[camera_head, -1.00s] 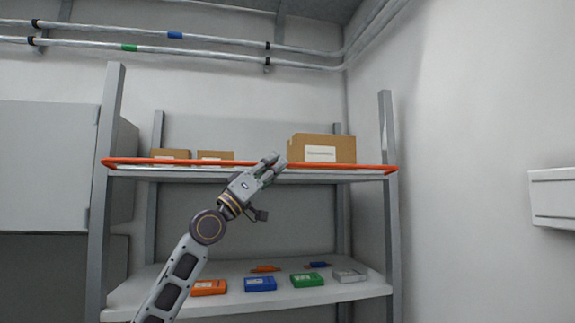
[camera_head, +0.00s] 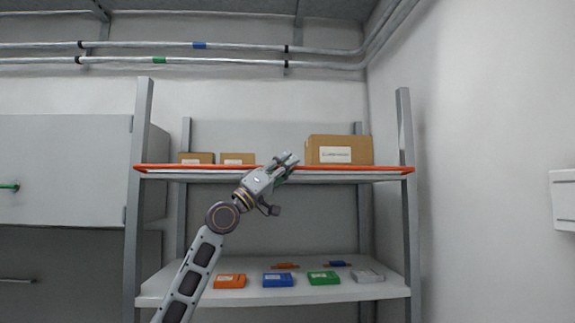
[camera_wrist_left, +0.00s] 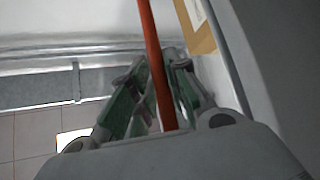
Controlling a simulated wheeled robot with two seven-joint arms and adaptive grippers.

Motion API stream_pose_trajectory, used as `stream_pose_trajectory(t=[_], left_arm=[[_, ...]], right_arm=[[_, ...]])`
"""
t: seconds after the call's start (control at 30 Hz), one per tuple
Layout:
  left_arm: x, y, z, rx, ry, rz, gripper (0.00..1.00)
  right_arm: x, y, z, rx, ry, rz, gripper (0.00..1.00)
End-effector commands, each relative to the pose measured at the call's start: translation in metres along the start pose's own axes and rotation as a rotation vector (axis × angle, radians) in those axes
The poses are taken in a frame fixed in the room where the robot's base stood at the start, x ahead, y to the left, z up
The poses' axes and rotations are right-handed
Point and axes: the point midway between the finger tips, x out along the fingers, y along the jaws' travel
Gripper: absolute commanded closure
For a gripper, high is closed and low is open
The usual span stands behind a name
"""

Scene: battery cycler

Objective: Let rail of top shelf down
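The orange rail (camera_head: 222,167) of the top shelf (camera_head: 350,178) runs along the shelf's front edge between the two front posts, close to the shelf board. My left gripper (camera_head: 287,160) is at the middle of the rail, reaching up from below left. In the left wrist view, the rail (camera_wrist_left: 150,40) passes between the two green-padded fingers (camera_wrist_left: 157,85), which close in on it from both sides. Contact at the fingertips is hard to make out. My right gripper is not in view.
A large carton (camera_head: 339,150) stands behind the rail, right of my gripper. Two small cartons (camera_head: 237,158) stand to the left. The lower shelf (camera_head: 340,293) holds orange, blue, green and grey boxes. Grey cabinets (camera_head: 60,170) are at left, and a wall is at right.

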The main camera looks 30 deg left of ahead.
Motion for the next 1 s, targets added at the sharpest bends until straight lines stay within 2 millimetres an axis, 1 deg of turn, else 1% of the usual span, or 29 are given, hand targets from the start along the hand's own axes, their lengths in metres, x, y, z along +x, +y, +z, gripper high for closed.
stream_pose_trajectory(t=[0.03, 0.1, 0.27, 0.33, 0.4, 0.67, 1.0], left_arm=[[0.0, 0.0, 0.0, 0.0, 0.001, 0.001, 0.73], [0.0, 0.0, 0.0, 0.0, 0.001, 0.001, 0.66], [0.0, 0.001, -0.001, 0.001, 0.002, 0.001, 0.66], [0.0, 0.001, -0.001, 0.001, 0.002, 0.001, 0.66], [0.0, 0.001, -0.001, 0.001, 0.002, 0.001, 0.66], [-0.006, 0.0, -0.001, 0.001, 0.002, 0.001, 0.66], [-0.027, 0.0, 0.0, 0.002, 0.001, 0.0, 0.66]], right_arm=[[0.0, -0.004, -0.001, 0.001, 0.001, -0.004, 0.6], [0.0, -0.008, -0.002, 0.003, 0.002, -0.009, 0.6], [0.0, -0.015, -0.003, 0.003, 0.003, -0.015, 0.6], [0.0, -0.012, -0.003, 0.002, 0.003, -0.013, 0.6], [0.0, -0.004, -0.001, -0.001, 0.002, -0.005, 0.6], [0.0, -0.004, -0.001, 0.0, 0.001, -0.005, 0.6], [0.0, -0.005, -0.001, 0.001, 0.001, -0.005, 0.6]])
